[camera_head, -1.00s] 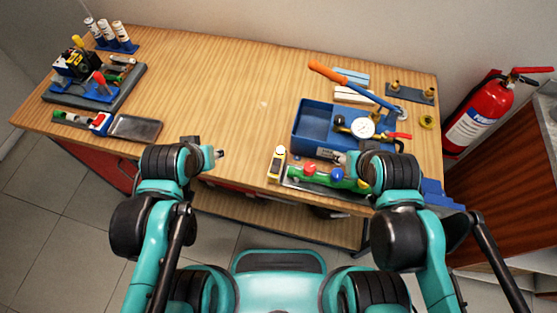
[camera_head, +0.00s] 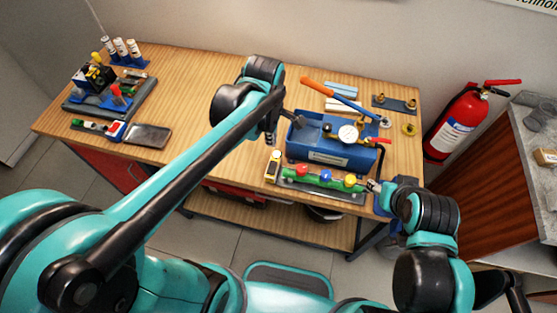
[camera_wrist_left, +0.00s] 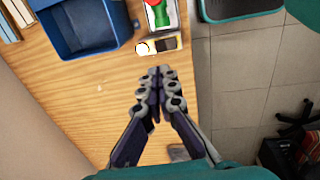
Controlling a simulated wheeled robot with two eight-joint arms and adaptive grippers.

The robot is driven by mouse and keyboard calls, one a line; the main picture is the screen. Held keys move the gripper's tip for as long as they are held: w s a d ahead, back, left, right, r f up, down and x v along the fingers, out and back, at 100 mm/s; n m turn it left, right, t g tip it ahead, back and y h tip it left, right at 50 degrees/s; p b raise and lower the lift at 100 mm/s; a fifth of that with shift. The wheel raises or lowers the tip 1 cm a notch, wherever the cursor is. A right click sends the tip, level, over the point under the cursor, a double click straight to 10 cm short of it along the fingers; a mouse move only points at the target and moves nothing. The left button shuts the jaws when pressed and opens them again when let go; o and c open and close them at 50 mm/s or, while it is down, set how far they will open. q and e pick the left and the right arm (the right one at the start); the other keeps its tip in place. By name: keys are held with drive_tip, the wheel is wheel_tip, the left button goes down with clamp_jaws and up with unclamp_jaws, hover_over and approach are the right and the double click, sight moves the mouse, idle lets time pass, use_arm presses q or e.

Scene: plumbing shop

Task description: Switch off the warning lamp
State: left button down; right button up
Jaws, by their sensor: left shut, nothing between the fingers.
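A small yellow block with a dark face and a pale round end (camera_head: 273,165), seemingly the warning lamp, stands near the table's front edge, left of the green valve manifold. In the left wrist view its round end (camera_wrist_left: 145,47) looks bright, as if lit, beside the yellow body. My left gripper (camera_head: 270,141) reaches across the table and points down behind the lamp. In the left wrist view its fingertips (camera_wrist_left: 160,72) are together and empty, just short of the lamp and apart from it. My right gripper (camera_head: 373,186) is beside the manifold's right end; its fingers are too small to judge.
The green manifold (camera_head: 318,181) with coloured knobs lies right of the lamp. A blue pump tank (camera_head: 330,157) with gauge and orange handle stands behind it. The table's middle (camera_head: 185,110) is mostly clear.

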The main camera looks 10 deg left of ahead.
sight(274, 164)
use_arm(q)
drive_tip(key=f+b, duration=0.1)
drive_tip(key=f, duration=0.3)
drive_tip(key=w+f+b, duration=0.1)
drive_tip(key=f+b, duration=0.1)
drive_tip(key=f, duration=0.3)
drive_tip(key=f+b, duration=0.2)
drive_tip(key=f, duration=0.3)
drive_tip(key=shift+w, duration=0.35)
drive_tip(key=shift+w+f, duration=0.15)
drive_tip(key=shift+f, duration=0.2)
